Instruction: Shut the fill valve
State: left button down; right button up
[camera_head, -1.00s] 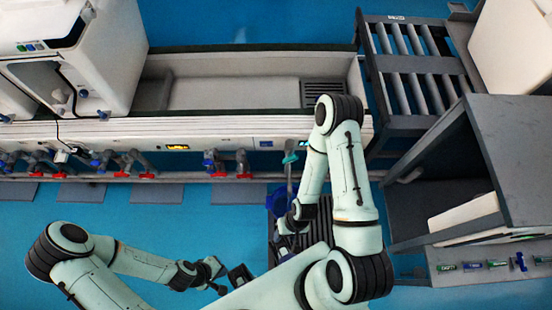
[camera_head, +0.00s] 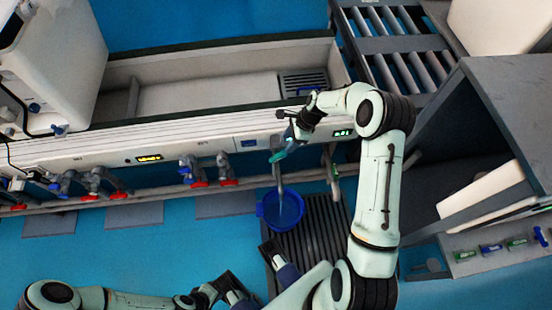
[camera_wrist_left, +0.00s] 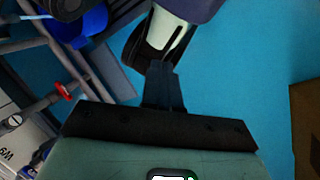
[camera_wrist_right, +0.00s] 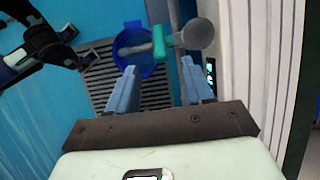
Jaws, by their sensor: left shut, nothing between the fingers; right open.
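The fill valve has a teal handle (camera_head: 284,153) on the front of the white bench, above a blue bucket (camera_head: 281,209). A pale stream or spout reaches from the valve down into the bucket. My right gripper (camera_head: 290,138) is at the valve, its fingers apart. In the right wrist view the teal handle (camera_wrist_right: 165,38) shows just beyond the open fingers (camera_wrist_right: 159,80), beside a grey round part. I cannot tell whether they touch it. My left gripper (camera_head: 236,292) is low in the head view, away from the valve; its fingers (camera_wrist_left: 163,85) are shut and empty.
Other valves with red handles (camera_head: 228,182) line the pipe to the left. A dark grate (camera_head: 318,235) lies under the bucket. A grey shelf unit (camera_head: 520,120) stands right, close to my right arm. A roller rack (camera_head: 392,50) is at the back. Blue floor at left is open.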

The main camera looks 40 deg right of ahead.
aim_at(279, 155)
pick_arm(q)
jog(key=shift+t, duration=0.7)
jog(key=w+f, duration=0.1)
jog(key=w+a+f+b, duration=0.1)
jog(key=w+f+b, duration=0.1)
jog(key=w, duration=0.1)
jog(key=shift+a, duration=0.4)
pick_arm(e)
jog(key=x, duration=1.2)
jog(key=shift+f, duration=0.25)
grip_shut()
